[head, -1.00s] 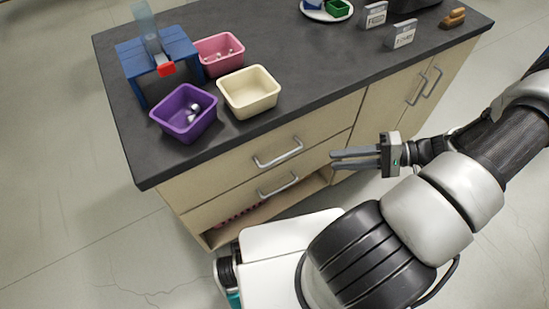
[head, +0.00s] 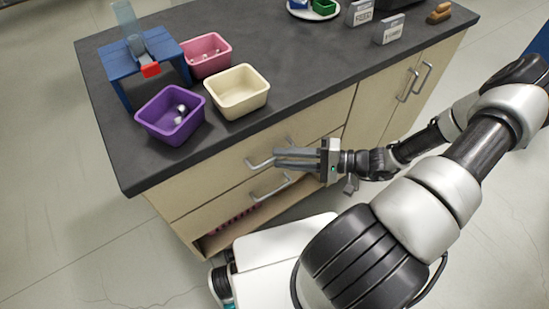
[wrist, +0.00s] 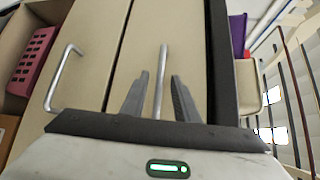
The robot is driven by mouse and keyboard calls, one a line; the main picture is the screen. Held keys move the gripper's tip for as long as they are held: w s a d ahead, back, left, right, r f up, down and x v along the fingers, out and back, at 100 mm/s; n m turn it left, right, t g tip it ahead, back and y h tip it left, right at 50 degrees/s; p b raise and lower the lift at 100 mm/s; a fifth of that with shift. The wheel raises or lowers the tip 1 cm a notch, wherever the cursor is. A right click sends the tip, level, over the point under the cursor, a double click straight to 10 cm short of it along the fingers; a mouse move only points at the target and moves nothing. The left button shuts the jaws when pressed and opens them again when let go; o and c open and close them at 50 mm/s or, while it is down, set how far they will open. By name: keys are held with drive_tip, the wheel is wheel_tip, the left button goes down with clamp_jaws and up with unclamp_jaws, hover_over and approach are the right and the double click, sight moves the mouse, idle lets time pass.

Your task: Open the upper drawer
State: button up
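The upper drawer (head: 225,168) is a pale wood front under the dark countertop and looks closed. Its grey bar handle (head: 258,164) is partly hidden by my gripper (head: 276,158) in the head view. In the wrist view my gripper (wrist: 157,80) is open, with one finger on each side of the upper handle (wrist: 161,70). Gaps show between the bar and both fingers, so they do not grip it. The lower drawer's handle (head: 270,188) is just below; it also shows at the left of the wrist view (wrist: 62,78).
On the countertop (head: 290,80) stand a purple bin (head: 155,125), a cream bin (head: 240,92), a pink bin (head: 207,55) and a blue stand (head: 115,62). An open shelf with a red basket (wrist: 33,55) lies below the drawers. Cupboard handles (head: 415,82) are to the right.

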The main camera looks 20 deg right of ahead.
sight(274, 158)
drive_tip(key=shift+x, duration=1.6)
drive_tip(key=shift+d, duration=0.1)
drive_tip(key=shift+c, duration=0.3)
clamp_jaws()
